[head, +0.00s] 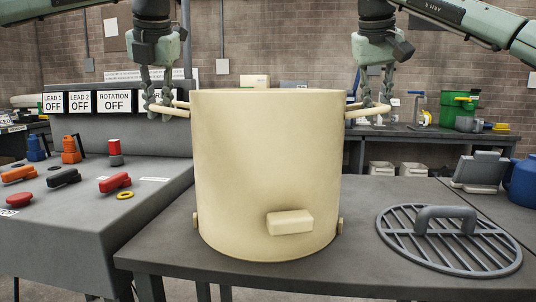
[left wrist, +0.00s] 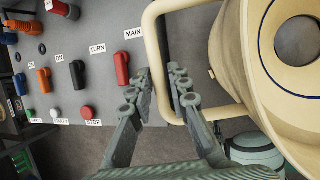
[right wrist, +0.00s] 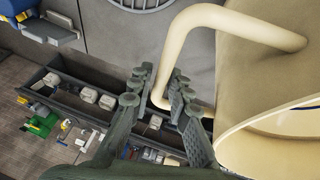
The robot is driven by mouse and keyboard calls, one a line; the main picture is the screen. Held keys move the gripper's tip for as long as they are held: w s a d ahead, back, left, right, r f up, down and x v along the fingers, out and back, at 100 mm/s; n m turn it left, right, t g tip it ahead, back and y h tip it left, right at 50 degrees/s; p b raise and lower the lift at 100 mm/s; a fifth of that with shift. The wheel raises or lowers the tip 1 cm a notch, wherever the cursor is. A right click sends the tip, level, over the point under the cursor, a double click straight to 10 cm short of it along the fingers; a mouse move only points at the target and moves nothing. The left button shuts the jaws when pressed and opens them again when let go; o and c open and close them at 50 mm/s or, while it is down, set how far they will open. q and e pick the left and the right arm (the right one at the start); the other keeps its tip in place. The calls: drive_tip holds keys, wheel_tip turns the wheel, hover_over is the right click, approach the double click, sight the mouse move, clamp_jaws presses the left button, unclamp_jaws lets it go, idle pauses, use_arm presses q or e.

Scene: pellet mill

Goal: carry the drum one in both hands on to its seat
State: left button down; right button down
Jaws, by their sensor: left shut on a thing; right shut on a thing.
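The drum (head: 268,170) is a large cream cylinder with a handle on each side and a small block on its front. It is upright in the middle of the head view, over the grey table; whether its base touches the table I cannot tell. My left gripper (head: 161,100) is shut on the drum's left handle (head: 175,110); the left wrist view shows the handle (left wrist: 154,45) between the fingers (left wrist: 160,95). My right gripper (head: 374,92) is shut on the right handle (head: 367,111); the right wrist view shows that handle (right wrist: 240,20) between the fingers (right wrist: 158,90). The seat is not identifiable.
A round grey grate (head: 448,240) with a raised handle lies on the table (head: 360,215) to the drum's right. A control panel (head: 90,205) with coloured switches stands close on the left. A blue jug (head: 523,182) stands at the right edge. A workbench (head: 430,133) runs behind.

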idle(0.3)
